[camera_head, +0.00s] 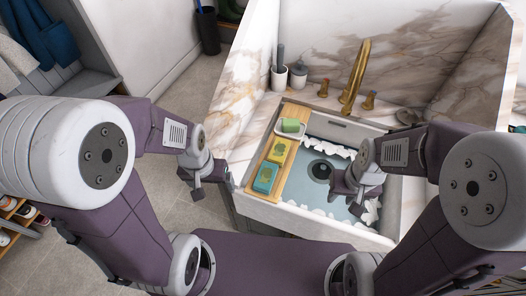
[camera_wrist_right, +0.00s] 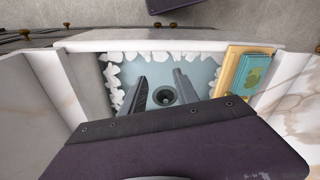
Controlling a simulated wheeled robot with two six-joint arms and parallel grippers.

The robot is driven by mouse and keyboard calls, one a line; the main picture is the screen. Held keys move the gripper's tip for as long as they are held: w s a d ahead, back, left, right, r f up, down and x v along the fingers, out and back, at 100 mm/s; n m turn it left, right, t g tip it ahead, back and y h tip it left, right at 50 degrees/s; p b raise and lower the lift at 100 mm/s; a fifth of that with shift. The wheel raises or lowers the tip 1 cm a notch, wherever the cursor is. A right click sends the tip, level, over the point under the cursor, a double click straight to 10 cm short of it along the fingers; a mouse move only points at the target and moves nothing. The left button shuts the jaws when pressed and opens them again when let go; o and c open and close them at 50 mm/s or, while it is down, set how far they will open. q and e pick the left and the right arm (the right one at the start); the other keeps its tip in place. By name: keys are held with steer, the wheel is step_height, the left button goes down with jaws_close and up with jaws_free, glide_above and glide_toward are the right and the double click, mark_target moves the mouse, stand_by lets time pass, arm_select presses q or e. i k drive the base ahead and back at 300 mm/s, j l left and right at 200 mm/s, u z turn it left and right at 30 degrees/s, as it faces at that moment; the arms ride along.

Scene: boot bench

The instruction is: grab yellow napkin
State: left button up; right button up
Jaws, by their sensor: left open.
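The yellow napkin (camera_head: 277,151) lies folded on a wooden board (camera_head: 249,186) along the left side of the sink, between a green sponge in a white dish and a teal folded cloth. In the right wrist view a yellow edge beside the teal cloth (camera_wrist_right: 254,72) shows on the board (camera_wrist_right: 232,57). My left gripper (camera_head: 205,190) is open and empty, left of the board and apart from it. My right gripper (camera_head: 352,198) is over the basin, right of the board; in the wrist view its two fingers (camera_wrist_right: 160,80) stand apart with nothing between them.
The basin (camera_head: 312,190) holds bluish water with white foam at its edges and a dark drain. A brass faucet (camera_head: 354,80), a white cup (camera_head: 279,78) and a small jar (camera_head: 298,76) stand behind. The marble side wall (camera_head: 246,85) rises at the sink's left.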

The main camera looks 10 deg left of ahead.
mark_target(278, 153)
steer(key=j+z, duration=0.25)
steer(key=j, duration=0.15)
steer(key=k+j+z, duration=0.1)
steer(key=j+z, duration=0.2)
steer(key=k+j+z, duration=0.1)
steer(key=j+z, duration=0.15)
steer(key=j, duration=0.25)
steer(key=k+j+z, duration=0.25)
steer(key=j+z, duration=0.25)
steer(key=j, duration=0.2)
steer(key=j+z, duration=0.4)
steer(key=j, duration=0.25)
steer(key=k, duration=0.05)
